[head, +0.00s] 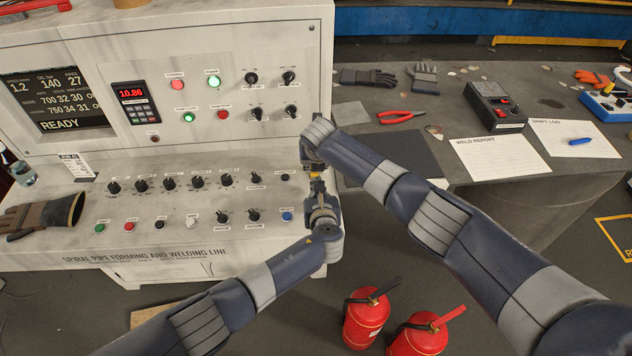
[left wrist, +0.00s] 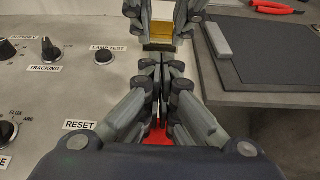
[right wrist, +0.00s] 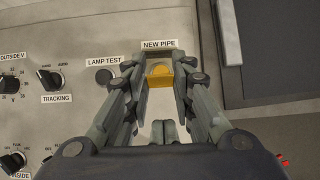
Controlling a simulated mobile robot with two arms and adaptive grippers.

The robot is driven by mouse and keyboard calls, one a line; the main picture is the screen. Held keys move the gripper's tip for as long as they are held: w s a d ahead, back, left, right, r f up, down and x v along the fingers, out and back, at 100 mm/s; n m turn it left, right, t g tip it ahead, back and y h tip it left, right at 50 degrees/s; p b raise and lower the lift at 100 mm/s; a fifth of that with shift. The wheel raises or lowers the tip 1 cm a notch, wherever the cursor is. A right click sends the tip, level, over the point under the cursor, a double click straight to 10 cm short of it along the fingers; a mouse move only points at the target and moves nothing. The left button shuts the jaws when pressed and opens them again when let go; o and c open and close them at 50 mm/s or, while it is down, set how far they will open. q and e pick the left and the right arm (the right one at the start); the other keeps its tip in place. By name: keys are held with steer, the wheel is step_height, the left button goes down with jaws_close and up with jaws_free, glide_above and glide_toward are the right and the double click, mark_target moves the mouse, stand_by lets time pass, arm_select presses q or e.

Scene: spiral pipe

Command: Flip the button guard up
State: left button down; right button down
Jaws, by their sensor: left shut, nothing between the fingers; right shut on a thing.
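The yellow button guard (right wrist: 160,80) is under the NEW PIPE label at the panel's right end. It shows as a small yellow patch in the head view (head: 316,176) and the left wrist view (left wrist: 160,33). My right gripper (right wrist: 160,70) has its fingers on either side of the guard, shut on it. My left gripper (left wrist: 161,62) is shut and empty, just in front of the guard and the right fingers. It shows in the head view (head: 317,192) below the right one. The fingers partly hide the guard, so its tilt is unclear.
Knobs such as TRACKING (left wrist: 50,48) and the LAMP TEST button (left wrist: 104,56) lie left of the grippers. A red part (left wrist: 157,135) shows below the left fingers. A dark table with a clipboard (head: 390,158) stands to the right. Fire extinguishers (head: 366,318) stand on the floor.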

arm_select(q)
steer(key=shift+x, duration=1.8)
